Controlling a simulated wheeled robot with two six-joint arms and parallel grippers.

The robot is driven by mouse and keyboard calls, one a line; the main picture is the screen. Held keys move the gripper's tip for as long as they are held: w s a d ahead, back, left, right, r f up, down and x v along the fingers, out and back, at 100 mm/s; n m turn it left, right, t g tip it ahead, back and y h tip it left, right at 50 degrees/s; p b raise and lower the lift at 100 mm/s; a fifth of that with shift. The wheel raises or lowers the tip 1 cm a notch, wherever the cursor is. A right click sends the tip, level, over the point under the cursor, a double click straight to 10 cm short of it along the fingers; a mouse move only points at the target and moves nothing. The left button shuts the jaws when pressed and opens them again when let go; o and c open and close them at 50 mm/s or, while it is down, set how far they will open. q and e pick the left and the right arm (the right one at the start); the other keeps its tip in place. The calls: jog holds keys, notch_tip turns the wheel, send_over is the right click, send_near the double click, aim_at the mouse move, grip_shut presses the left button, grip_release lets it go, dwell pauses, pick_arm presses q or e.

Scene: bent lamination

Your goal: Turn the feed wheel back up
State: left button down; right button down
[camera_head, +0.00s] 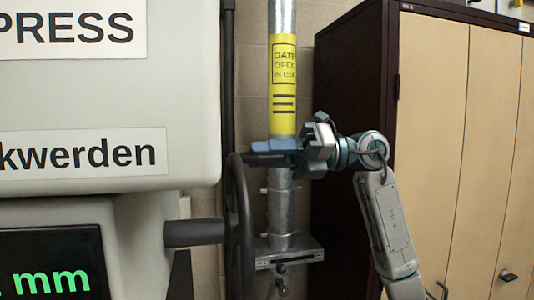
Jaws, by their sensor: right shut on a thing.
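The feed wheel (240,215) is a dark wheel seen nearly edge-on in the head view, beside the pale machine. A dark shaft (193,232) joins it to the machine's side. My right gripper (252,153) reaches in from the right, in front of a metal pipe. Its blue and dark fingers point left and are shut on the top of the wheel rim. The exact contact is small and partly hidden by the fingers. My left gripper is not in view.
The pale machine (100,110) with lettered signs and a green-digit display (50,265) fills the left. The metal pipe (280,185) bears a yellow label (283,85) and a slide plate (290,252). A brown cabinet with beige doors (430,110) stands at right.

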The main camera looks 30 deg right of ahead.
jog(key=shift+f, duration=0.2)
jog(key=c, duration=1.4)
grip_release()
jog(key=shift+w, duration=0.1)
jog(key=shift+c, duration=0.2)
jog(key=shift+o, duration=1.4)
jog(key=shift+w, duration=0.1)
jog(key=shift+w+d+f, duration=0.1)
jog(key=shift+w+d, duration=0.05)
jog(key=shift+w, duration=0.1)
jog(key=shift+s+d, duration=0.1)
jog(key=shift+s, duration=0.1)
jog(key=b+v, duration=0.5)
jog(key=v, duration=0.5)
jog(key=shift+d, duration=0.3)
jog(key=shift+w, duration=0.1)
